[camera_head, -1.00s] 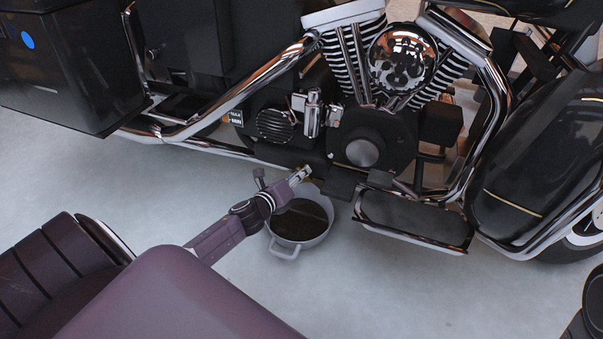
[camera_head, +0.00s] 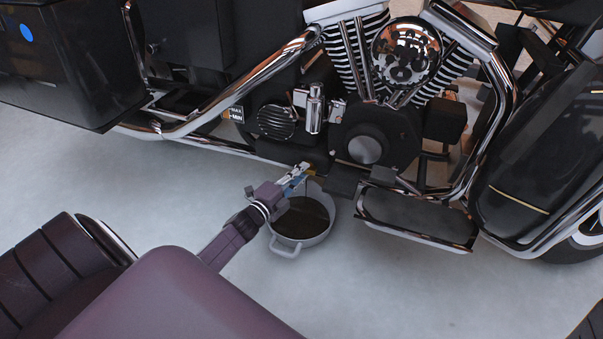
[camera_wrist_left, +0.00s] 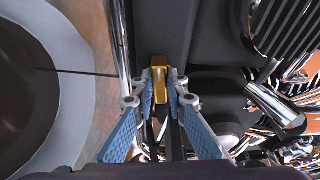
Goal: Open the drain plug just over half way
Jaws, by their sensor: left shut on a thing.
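The drain plug (camera_wrist_left: 160,78) is a brass-yellow piece on the dark underside of the motorcycle, in the middle of the left wrist view. My left gripper (camera_wrist_left: 160,90) is shut on it, with one blue-padded finger on each side. In the head view the left gripper (camera_head: 300,172) reaches in under the engine, just above the drain pan's rim. The plug is mostly hidden there by the fingers. How far it is turned cannot be told. My right gripper is not in view.
A grey drain pan (camera_head: 273,243) with dark contents stands on the floor below the gripper. The black motorcycle engine (camera_head: 375,140) is close above, and a footboard (camera_head: 415,220) is to the right. The pale floor (camera_head: 400,290) in front is clear.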

